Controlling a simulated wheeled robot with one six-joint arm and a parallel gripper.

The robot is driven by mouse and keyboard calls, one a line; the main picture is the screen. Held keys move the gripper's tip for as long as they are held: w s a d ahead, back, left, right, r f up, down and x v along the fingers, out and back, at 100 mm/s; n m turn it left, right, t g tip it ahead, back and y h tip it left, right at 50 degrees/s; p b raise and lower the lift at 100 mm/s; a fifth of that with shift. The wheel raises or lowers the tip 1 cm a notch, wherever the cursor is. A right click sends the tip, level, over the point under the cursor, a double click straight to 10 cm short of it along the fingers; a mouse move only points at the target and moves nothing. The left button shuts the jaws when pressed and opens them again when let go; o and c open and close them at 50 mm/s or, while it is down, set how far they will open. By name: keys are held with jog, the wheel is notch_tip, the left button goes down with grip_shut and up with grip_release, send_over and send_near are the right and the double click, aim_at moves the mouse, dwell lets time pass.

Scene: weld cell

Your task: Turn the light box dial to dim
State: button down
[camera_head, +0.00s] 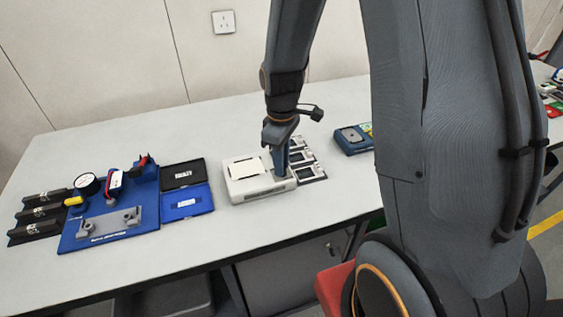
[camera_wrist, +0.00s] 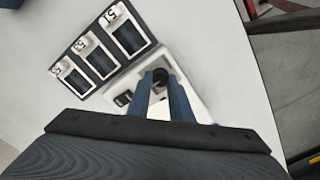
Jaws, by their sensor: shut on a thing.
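The light box (camera_head: 262,190) is a low white box with a bright white panel on top, standing on the bench in the head view. In the wrist view its white body (camera_wrist: 186,75) shows around my fingers. My gripper (camera_head: 280,174) points down at the right part of the box. A small dark panel (camera_wrist: 122,98) sits beside the dial on the box.
Several dark-windowed framed plates (camera_head: 309,173) lie close behind and right of the box. A blue open case (camera_head: 187,203) lies to its left, then a blue fixture board (camera_head: 108,238) with a gauge. A blue device (camera_head: 352,139) lies farther right. The front bench strip is clear.

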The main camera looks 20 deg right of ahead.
jog(key=shift+w, duration=0.15)
jog(key=c, duration=1.6)
grip_release()
jog(key=shift+r+b, duration=0.95)
jog(key=shift+r, duration=3)
jog(key=s+f+m, duration=0.1)
jog(key=s+m, duration=0.2)
jog(key=s+f+m+t+b, duration=0.1)
jog(key=s+m, duration=0.2)
jog(key=s+f+m+b, duration=0.1)
jog(key=s+m, duration=0.2)
jog(key=s, duration=0.1)
jog(key=shift+a+f, duration=0.1)
